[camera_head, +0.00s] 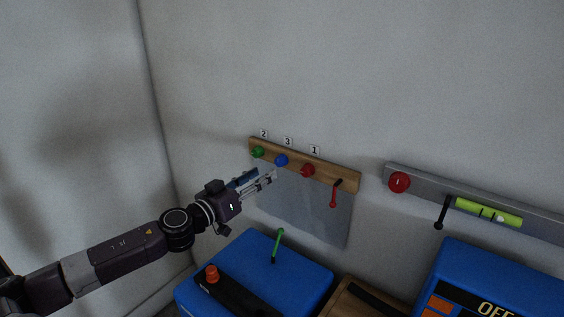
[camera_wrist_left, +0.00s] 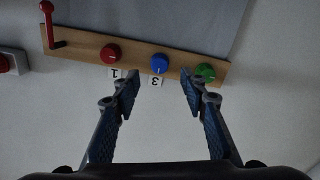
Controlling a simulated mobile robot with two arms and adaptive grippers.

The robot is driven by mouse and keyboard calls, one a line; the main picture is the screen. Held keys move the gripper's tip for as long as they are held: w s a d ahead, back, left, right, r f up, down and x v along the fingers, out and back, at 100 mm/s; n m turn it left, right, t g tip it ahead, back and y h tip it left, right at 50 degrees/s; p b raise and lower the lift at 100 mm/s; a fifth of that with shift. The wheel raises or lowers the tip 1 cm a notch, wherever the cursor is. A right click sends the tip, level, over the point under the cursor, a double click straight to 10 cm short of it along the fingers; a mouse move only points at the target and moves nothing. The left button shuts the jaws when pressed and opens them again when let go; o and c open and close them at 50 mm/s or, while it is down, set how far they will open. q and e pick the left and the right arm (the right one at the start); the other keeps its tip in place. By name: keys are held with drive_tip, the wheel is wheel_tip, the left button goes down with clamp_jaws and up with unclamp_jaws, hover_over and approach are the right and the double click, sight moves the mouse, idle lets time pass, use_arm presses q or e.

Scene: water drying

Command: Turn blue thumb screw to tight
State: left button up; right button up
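The blue thumb screw (camera_head: 281,160) is a round knob on a wooden strip (camera_head: 345,179) on the wall, between a green knob (camera_head: 257,152) and a red knob (camera_head: 308,170). Label 3 is beside it. My left gripper (camera_head: 270,177) is in front of the strip, just below the blue knob in the head view. In the left wrist view the blue knob (camera_wrist_left: 159,63) lies beyond the fingertips, roughly centred between them. The fingers of my left gripper (camera_wrist_left: 160,80) are apart with nothing between them. My right gripper is not in view.
A red lever (camera_head: 334,195) hangs at the strip's right end. A grey panel (camera_head: 310,212) is below the strip. A blue box (camera_head: 300,265) with a green lever (camera_head: 278,245) stands below. Further right are a red button (camera_head: 399,182), a grey rail (camera_head: 540,228) and another blue box (camera_head: 530,275).

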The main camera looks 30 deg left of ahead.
sight(278, 163)
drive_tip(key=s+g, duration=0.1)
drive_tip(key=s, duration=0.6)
use_arm(q)
drive_tip(key=w, duration=0.1)
drive_tip(key=w+p, duration=0.1)
drive_tip(key=w, duration=0.1)
drive_tip(key=shift+w+d+r, duration=0.1)
drive_tip(key=shift+w+r, duration=0.05)
drive_tip(key=shift+r, duration=0.1)
drive_tip(key=shift+w+p, duration=0.75)
drive_tip(key=shift+w, duration=0.4)
drive_tip(key=shift+w+d, duration=0.1)
drive_tip(key=shift+w, duration=0.15)
drive_tip(key=shift+w+f, duration=0.15)
drive_tip(key=shift+w, duration=0.2)
drive_tip(key=c, duration=0.5)
clamp_jaws()
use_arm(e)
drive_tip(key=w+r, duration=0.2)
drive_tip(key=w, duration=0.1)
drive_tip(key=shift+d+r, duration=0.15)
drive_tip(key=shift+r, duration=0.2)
use_arm(q)
drive_tip(key=shift+m, duration=0.3)
